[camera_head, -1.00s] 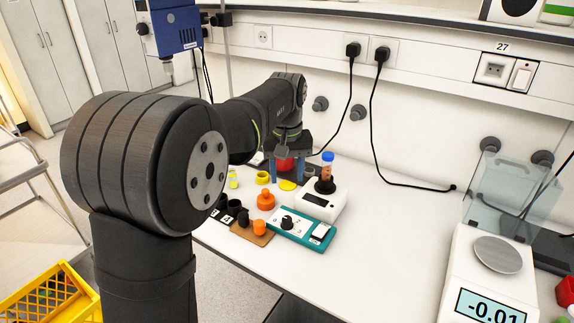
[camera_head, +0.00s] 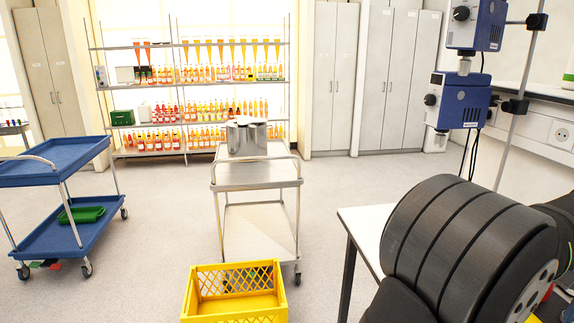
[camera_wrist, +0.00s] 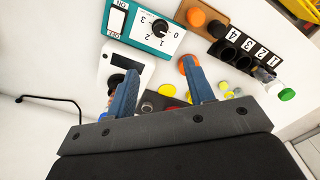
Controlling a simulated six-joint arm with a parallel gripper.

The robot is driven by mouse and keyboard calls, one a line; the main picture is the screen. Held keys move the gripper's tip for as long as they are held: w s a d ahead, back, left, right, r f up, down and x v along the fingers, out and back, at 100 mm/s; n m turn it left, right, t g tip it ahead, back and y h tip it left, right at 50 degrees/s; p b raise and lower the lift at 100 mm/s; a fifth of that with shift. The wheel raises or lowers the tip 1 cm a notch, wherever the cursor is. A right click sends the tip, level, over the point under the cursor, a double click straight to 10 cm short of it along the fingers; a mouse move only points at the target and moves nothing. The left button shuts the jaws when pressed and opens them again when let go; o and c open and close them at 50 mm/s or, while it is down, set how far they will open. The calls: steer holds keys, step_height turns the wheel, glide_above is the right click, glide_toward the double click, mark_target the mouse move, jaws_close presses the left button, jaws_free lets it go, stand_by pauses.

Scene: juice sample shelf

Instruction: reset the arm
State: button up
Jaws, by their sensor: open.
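My gripper (camera_wrist: 160,72) shows in the wrist view with its two blue fingers apart. I see nothing clearly held between them. The fingers are above the white bench. A teal device with a numbered dial (camera_wrist: 143,22) and a white device with a dark display (camera_wrist: 113,52) lie beyond the fingertips. Small yellow, red and grey pieces show between and beside the fingers, partly hidden by the gripper. In the head view only part of my arm shows at the lower right, and the gripper is out of that frame.
The wrist view shows an orange cap (camera_wrist: 195,17) and a numbered strip (camera_wrist: 262,50) beside black holders. The head view shows a yellow crate (camera_head: 236,306), a steel cart (camera_head: 256,182), a blue cart (camera_head: 52,166), bottle shelves (camera_head: 190,90) and blue stand-mounted devices (camera_head: 458,100). Open floor lies between.

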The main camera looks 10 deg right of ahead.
step_height(320, 180, down, 17)
stand_by(0.5)
steer(key=shift+f, duration=0.2)
steer(key=shift+r+m, duration=0.2)
steer(key=shift+m, duration=0.2)
steer(key=m, duration=0.4)
steer(key=shift+m, duration=0.3)
steer(key=m, duration=0.6)
steer(key=shift+w+r+m, duration=0.1)
steer(key=shift+r+m, duration=0.25)
steer(key=shift+m, duration=0.05)
steer(key=shift+r, duration=2.05)
